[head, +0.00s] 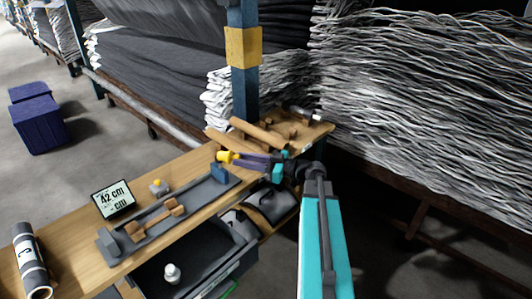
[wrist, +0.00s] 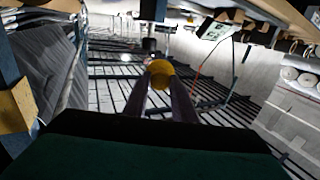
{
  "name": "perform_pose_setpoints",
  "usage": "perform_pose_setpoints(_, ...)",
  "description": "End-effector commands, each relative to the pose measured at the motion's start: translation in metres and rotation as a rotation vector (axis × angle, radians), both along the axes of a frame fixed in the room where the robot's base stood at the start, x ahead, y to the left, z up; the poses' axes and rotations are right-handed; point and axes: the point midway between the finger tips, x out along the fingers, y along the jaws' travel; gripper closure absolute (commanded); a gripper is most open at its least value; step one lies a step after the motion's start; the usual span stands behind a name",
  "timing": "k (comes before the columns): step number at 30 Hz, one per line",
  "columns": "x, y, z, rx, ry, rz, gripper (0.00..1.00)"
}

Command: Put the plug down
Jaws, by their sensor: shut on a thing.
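The yellow plug (head: 227,157) is at the end of my gripper (head: 240,159), which reaches in from the right above the wooden bench. In the wrist view the round yellow plug (wrist: 160,72) sits between the tips of the two fingers of my gripper (wrist: 163,88), which are shut on it. The plug appears held above the bench top, apart from it; the exact height is hard to tell. The wooden bench (head: 190,160) runs from lower left to upper right.
A grey tray (head: 108,246) with a wooden piece lies on the bench. Brown tubes (head: 258,133) lie near a blue post (head: 244,90). An open drawer (head: 200,262) is below.

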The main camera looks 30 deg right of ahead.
Motion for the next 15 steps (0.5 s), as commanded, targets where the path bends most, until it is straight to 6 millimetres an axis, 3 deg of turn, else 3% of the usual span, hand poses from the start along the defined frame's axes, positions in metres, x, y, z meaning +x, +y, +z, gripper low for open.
perform_pose_setpoints(1, 0.002, 0.016, 0.012, 0.001, 0.001, 0.021, 0.9)
perform_pose_setpoints(15, 0.01, 0.142, 0.049, 0.001, 0.001, 0.177, 0.9)
